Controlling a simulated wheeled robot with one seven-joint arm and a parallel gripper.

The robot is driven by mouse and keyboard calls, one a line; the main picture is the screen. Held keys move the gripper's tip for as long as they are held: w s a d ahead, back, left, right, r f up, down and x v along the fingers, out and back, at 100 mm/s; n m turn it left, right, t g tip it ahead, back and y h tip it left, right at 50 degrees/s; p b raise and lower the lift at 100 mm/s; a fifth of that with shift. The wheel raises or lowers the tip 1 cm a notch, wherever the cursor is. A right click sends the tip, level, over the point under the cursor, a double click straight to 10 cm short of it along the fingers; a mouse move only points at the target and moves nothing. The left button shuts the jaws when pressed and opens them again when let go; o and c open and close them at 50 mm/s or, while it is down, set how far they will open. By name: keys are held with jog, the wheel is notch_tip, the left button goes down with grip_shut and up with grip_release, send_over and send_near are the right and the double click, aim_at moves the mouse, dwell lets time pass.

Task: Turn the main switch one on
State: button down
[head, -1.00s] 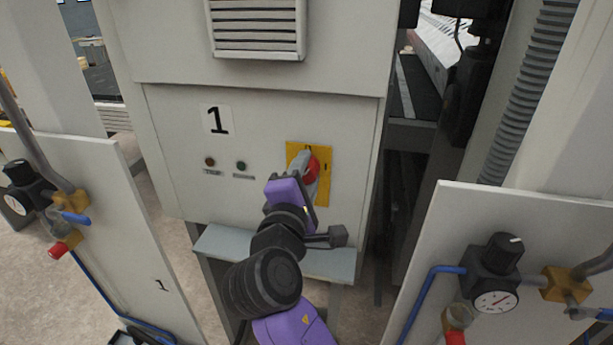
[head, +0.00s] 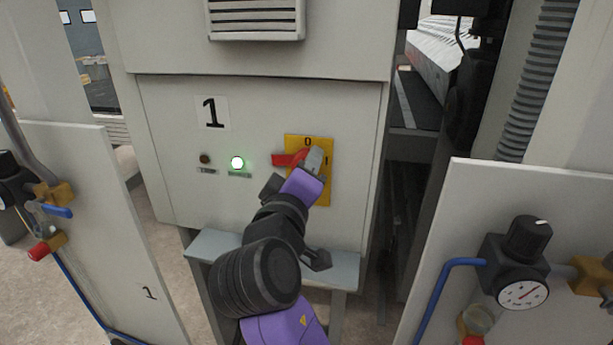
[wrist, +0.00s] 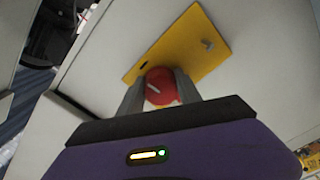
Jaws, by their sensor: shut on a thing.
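The main switch is a red rotary handle (head: 290,159) on a yellow plate (head: 323,190), on the grey cabinet marked 1. In the head view the red handle lies roughly horizontal, pointing left. My gripper (head: 308,160) is at the switch, its fingers on the handle. In the wrist view the two grey fingers of my gripper (wrist: 160,92) stand on either side of the red handle (wrist: 160,84), with the yellow plate (wrist: 205,55) behind.
A grey ledge (head: 215,247) juts out below the switch. Panels with gauges, knobs and blue hoses stand close on both sides, one with a gauge (head: 522,292) at right. A vent (head: 255,20) is above the switch.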

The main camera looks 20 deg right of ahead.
jog(key=shift+f+m+b, duration=0.2)
jog(key=shift+m+b, duration=0.15)
jog(key=shift+m, duration=0.25)
jog(key=c, duration=0.8)
grip_release()
jog(key=shift+r, duration=0.1)
jog(key=b+v, duration=0.1)
jog(key=v, duration=0.7)
